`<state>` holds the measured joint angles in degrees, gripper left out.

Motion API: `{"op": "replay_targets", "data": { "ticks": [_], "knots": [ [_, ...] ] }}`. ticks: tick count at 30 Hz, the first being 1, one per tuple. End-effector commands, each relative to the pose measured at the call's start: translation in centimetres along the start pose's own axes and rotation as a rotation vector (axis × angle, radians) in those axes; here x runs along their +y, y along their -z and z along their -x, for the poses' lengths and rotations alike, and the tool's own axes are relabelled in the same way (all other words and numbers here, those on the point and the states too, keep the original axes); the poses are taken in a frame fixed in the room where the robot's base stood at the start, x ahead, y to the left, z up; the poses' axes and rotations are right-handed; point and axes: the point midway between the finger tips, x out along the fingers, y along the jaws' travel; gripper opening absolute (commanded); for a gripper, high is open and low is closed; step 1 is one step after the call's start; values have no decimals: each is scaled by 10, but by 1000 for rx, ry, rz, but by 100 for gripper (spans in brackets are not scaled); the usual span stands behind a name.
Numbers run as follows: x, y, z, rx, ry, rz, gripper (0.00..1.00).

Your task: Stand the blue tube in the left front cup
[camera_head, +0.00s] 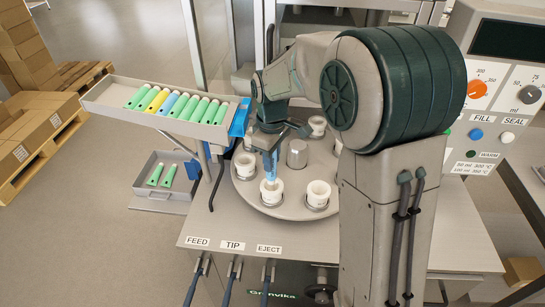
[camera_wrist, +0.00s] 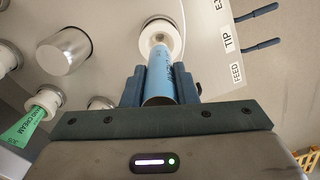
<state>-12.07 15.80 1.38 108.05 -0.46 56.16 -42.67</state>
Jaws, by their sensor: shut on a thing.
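The blue tube (camera_head: 270,168) is upright in my gripper (camera_head: 266,150), which is shut on it. The left front cup (camera_head: 271,194) is a white ring-shaped holder on the round turntable, directly below the tube. In the wrist view the blue tube (camera_wrist: 162,82) lies between the two fingers of my gripper (camera_wrist: 160,88). Its far end overlaps the opening of the white cup (camera_wrist: 147,40). The tube's lower end is at the cup's mouth; I cannot tell how deep it reaches.
The right front cup (camera_head: 318,197) looks empty. A metal post (camera_head: 297,153) rises mid-turntable. A green tube (camera_wrist: 22,128) stands in another cup. A raised tray (camera_head: 110,97) holds several green tubes, one yellow and one blue. A lower tray (camera_head: 153,202) holds green tubes.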

Motion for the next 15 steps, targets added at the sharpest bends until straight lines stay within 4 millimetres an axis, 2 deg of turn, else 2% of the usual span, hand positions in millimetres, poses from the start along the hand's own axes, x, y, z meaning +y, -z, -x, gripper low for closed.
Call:
{"op": "replay_targets", "data": {
  "ticks": [15],
  "knots": [
    [0,-1,-3,0,0,0,5]
  ]
}}
